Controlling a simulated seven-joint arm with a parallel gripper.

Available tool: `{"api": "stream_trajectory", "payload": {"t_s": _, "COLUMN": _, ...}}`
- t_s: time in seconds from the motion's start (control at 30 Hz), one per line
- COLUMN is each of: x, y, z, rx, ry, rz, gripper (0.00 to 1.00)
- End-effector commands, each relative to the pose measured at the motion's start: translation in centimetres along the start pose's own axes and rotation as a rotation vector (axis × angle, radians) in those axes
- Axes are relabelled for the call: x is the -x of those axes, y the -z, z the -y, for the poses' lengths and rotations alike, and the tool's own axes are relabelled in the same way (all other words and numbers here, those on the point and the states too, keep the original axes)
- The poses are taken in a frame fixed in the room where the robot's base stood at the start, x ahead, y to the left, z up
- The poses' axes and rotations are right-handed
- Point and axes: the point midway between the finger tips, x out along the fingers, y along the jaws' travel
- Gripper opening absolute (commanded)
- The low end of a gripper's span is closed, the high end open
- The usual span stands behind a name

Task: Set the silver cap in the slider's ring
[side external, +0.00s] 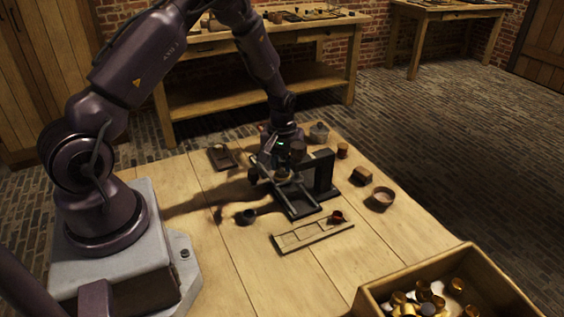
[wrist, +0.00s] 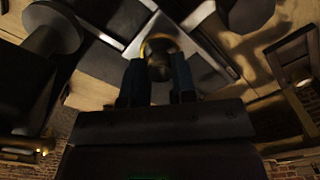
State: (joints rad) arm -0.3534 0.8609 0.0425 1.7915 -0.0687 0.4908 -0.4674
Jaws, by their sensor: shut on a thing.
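My gripper (side external: 282,174) is low over the dark slider fixture (side external: 302,204), which has pale rails and a black upright block (side external: 322,170) at its right. In the wrist view my gripper's two fingers (wrist: 158,82) are closed on a small round thing, apparently the cap (wrist: 160,66). It looks dark with a yellowish rim there, so its silver colour cannot be confirmed. Pale and grey fixture surfaces (wrist: 205,62) lie behind it. The slider's ring cannot be made out, and whether the cap touches the fixture cannot be told.
A slotted wooden rack (side external: 290,241) with a reddish cup (side external: 337,216) lies in front. A dark cup (side external: 246,217) stands left, a bowl (side external: 381,198) and brown block (side external: 361,175) right. A bin (side external: 376,306) of gold and silver pieces is at front right. The front-left tabletop is clear.

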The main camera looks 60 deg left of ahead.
Motion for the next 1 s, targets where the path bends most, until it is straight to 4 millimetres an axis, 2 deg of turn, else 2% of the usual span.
{"api": "stream_trajectory", "payload": {"t_s": 0.6, "x": 0.0, "y": 0.0, "z": 0.0, "rx": 0.001, "ry": 0.0, "rz": 0.0, "gripper": 0.04}}
{"api": "stream_trajectory", "payload": {"t_s": 1.0, "x": 1.1, "y": 0.0, "z": 0.0, "rx": 0.001, "ry": 0.0, "rz": 0.0, "gripper": 0.04}}
